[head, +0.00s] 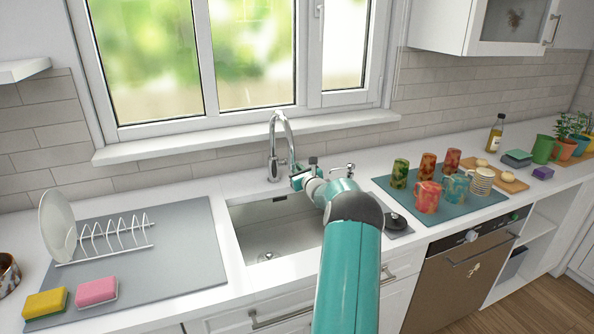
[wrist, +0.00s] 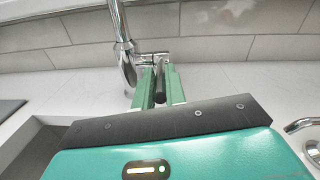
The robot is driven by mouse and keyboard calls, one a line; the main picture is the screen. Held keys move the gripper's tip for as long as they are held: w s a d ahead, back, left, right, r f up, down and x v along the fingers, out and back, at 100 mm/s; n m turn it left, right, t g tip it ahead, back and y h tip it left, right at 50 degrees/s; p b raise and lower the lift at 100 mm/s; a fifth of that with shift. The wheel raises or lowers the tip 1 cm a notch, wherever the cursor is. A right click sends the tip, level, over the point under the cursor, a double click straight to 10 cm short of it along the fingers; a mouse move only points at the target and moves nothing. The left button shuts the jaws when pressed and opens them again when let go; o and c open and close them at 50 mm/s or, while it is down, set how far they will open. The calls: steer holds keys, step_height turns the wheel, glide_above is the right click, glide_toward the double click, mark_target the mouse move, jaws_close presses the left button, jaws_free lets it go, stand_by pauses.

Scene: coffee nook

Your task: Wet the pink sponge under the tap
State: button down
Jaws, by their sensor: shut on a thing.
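My gripper (head: 298,181) is at the right side of the tap. In the wrist view its green fingers (wrist: 161,80) are shut around a dark bar, which seems to be the tap's lever (wrist: 161,88). The tap's post (wrist: 123,52) stands just left of the fingers. The lever's far end is partly hidden.
A yellow sponge (head: 45,303) lies beside the pink one. A plate rack (head: 110,240) with a plate stands behind them. Several mugs stand on a teal mat (head: 386,183) right of the sink. A small chrome fixture (head: 349,169) stands right of the tap.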

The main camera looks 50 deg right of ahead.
steer(key=shift+r+g+y, duration=0.3)
steer(key=shift+r+g, duration=0.1)
steer(key=shift+g, duration=0.1)
steer(key=c, duration=1.5)
jaws_free()
steer(key=shift+o, duration=0.2)
steer(key=v, duration=1.3)
steer(key=shift+s, duration=0.35)
steer(key=shift+s+a, duration=0.1)
steer(key=shift+a, duration=0.1)
